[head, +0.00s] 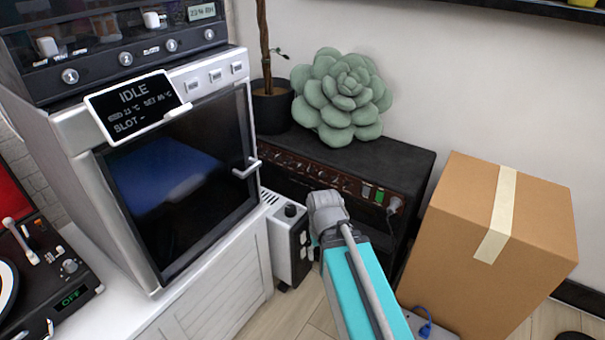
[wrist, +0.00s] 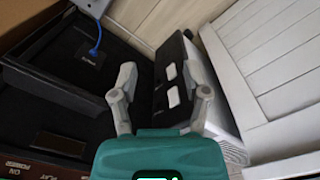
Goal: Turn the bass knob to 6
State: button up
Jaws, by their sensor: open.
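The amplifier is a black box with a brown-red panel (head: 310,172) and a row of small dark knobs, against the wall in the head view. Its labels are too small there to tell which knob is bass. Part of its labelled panel (wrist: 45,165) shows upside down at the lower left in the wrist view, with no knob clear. My gripper (wrist: 166,80) is open and empty in the wrist view. Its fingers point towards the floor area beside a black-and-white unit, not at the knobs.
A green succulent cushion (head: 342,97) and a plant pot (head: 271,106) stand on the amplifier. A cardboard box (head: 495,235) stands right. A white cabinet with an oven (head: 180,175) is left. A white-and-black unit (head: 290,245) stands between. A blue plug (head: 425,329) lies low.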

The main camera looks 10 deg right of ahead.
jog(key=shift+c, duration=0.7)
notch_tip(320, 180, up, 10)
jog(key=p, duration=1)
jog(key=shift+f, duration=0.1)
